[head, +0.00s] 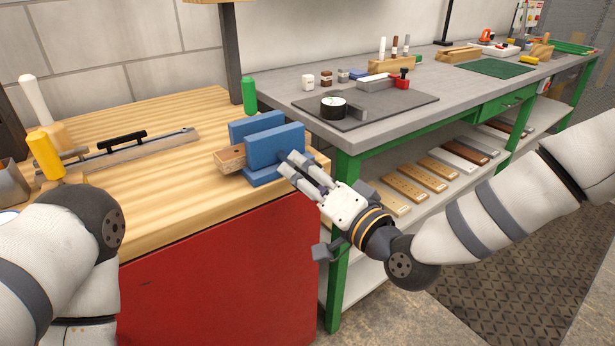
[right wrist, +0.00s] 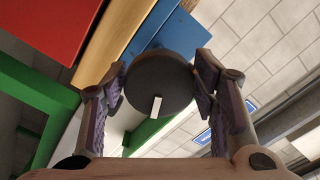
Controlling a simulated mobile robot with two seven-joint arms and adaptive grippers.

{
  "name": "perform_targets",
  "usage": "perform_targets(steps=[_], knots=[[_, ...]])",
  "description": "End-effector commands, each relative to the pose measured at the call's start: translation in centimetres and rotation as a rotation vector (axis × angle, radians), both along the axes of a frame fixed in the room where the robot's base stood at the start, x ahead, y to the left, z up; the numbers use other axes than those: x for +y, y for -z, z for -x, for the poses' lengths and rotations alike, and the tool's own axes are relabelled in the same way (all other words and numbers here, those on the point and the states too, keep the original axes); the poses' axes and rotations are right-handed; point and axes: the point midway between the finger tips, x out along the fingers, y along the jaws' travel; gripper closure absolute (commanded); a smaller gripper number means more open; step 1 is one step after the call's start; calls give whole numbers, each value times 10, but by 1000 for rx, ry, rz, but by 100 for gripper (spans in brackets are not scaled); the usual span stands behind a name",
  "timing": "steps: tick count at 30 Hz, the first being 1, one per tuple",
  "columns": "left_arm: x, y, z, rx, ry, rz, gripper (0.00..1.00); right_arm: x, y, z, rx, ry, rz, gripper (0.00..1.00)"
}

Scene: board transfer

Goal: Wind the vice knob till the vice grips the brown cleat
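The blue vice (head: 277,146) stands at the right front corner of the wooden bench. The brown cleat (head: 231,158) lies between its two upright jaws and sticks out on the left. How tightly the jaws press on it cannot be told. My right gripper (head: 287,165) reaches the vice's front side; the knob is hidden there in the head view. In the right wrist view the dark round vice knob (right wrist: 160,82), with a white mark, sits between the two fingers of my right gripper (right wrist: 160,75), which appear to touch both its sides. My left gripper is out of view.
A green cylinder (head: 249,95) stands behind the vice. A metal bar with a black handle (head: 122,140) and a yellow-handled tool (head: 45,154) are at the left. The grey-topped green workbench (head: 300,90) stands close on the right. The wooden top (head: 165,185) left of the vice is clear.

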Motion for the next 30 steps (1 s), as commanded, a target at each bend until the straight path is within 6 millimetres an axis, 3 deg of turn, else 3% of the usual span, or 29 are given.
perform_targets(steps=[11, 24, 30], knots=[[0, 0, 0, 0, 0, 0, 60, -2, 0, 2, 1, 1, 0, 31], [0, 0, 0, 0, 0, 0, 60, -62, 0, 84, 2, 2, -1, 31], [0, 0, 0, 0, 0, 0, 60, -71, -1, 97, 0, 1, 0, 31]])
